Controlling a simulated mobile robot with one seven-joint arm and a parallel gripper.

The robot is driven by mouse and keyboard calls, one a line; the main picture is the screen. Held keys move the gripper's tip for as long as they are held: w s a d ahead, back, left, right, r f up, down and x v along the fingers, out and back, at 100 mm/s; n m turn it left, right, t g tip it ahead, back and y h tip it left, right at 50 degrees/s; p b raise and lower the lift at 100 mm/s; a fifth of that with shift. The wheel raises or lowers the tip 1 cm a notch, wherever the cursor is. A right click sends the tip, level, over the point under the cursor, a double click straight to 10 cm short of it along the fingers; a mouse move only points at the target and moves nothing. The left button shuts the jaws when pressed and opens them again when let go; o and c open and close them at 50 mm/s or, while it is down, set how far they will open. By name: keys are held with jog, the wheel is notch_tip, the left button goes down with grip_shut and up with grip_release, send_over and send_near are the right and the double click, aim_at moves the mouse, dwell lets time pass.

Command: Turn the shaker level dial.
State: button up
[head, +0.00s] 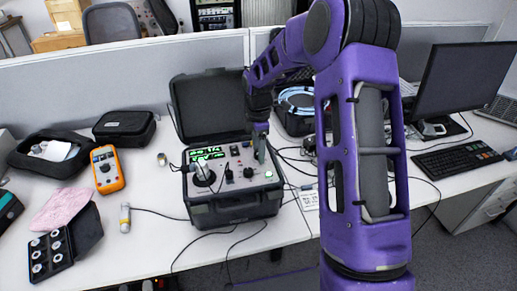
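The portable shaker (235,210) is an open black hard case on the desk, with its lid (207,105) raised at the back. Its panel has a lit green display (207,153), a round shaker mount (203,174) at left and small black knobs (229,174) near the middle. I cannot tell which knob is the level dial. My gripper (260,152) points down over the right rear of the panel, right of these knobs. Its fingertips are small and dark here, so I cannot tell whether they are open or touch a control.
An orange multimeter (107,170), a pink cloth (62,208) and a black sensor tray (52,262) lie at left. Coiled blue cable (298,98), a monitor (465,85) and a keyboard (458,160) are at right. A grey partition stands behind.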

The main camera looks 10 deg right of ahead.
notch_tip(320, 180, up, 17)
jog(key=shift+r, duration=0.2)
dwell(0.5)
